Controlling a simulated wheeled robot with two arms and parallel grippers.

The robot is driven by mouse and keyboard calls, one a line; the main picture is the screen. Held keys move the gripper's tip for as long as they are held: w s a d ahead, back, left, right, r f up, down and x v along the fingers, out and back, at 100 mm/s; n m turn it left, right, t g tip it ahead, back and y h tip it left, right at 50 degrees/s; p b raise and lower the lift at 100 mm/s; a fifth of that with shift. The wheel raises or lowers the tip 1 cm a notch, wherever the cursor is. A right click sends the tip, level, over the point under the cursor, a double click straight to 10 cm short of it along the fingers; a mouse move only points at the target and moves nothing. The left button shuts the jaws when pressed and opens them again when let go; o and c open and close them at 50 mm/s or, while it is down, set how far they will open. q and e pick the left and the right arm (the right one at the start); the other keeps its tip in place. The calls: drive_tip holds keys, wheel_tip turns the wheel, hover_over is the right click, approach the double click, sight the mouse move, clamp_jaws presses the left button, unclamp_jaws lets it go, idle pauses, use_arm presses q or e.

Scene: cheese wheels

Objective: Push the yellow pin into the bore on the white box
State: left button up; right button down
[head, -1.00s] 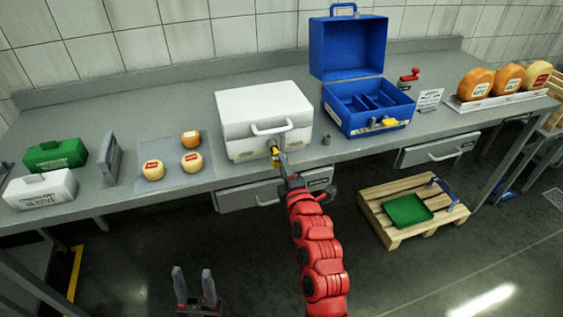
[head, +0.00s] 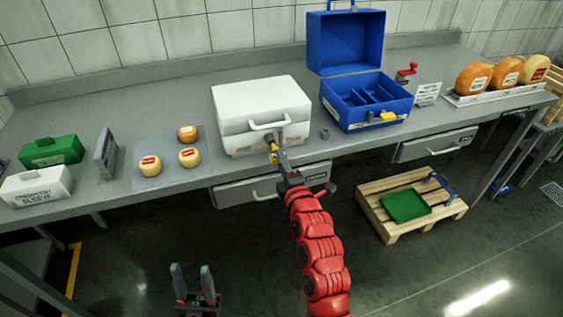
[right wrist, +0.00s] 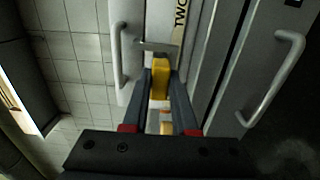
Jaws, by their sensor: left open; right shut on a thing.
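The white box (head: 262,98) stands closed near the front edge of the bench, with a pale handle on its front. My right gripper (head: 276,156) is in front of the box, below the handle, shut on the yellow pin (right wrist: 160,80). In the right wrist view the pin lies between the two fingers, its far end close to a grey metal fitting (right wrist: 158,46) on the box front. The bore itself cannot be made out, nor whether the pin has entered it. My left gripper (head: 193,269) is open and empty, low in front of the bench.
Cheeses on a grey mat (head: 150,181) lie to the left. A drawer (head: 236,191) with a handle is below the box. A pallet (head: 393,235) is on the floor.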

drive_tip(key=shift+b, duration=0.45)
idle(1.0)
drive_tip(key=shift+b+x, duration=0.75)
drive_tip(key=shift+x, duration=0.95)
drive_tip(key=c, duration=0.6)
unclamp_jaws()
drive_tip(key=p+v, duration=0.2)
drive_tip(key=v, duration=1.5)
drive_tip(key=shift+s+d+p, duration=0.1)
drive_tip(key=shift+s+p, duration=0.05)
drive_tip(key=shift+p, duration=0.2)
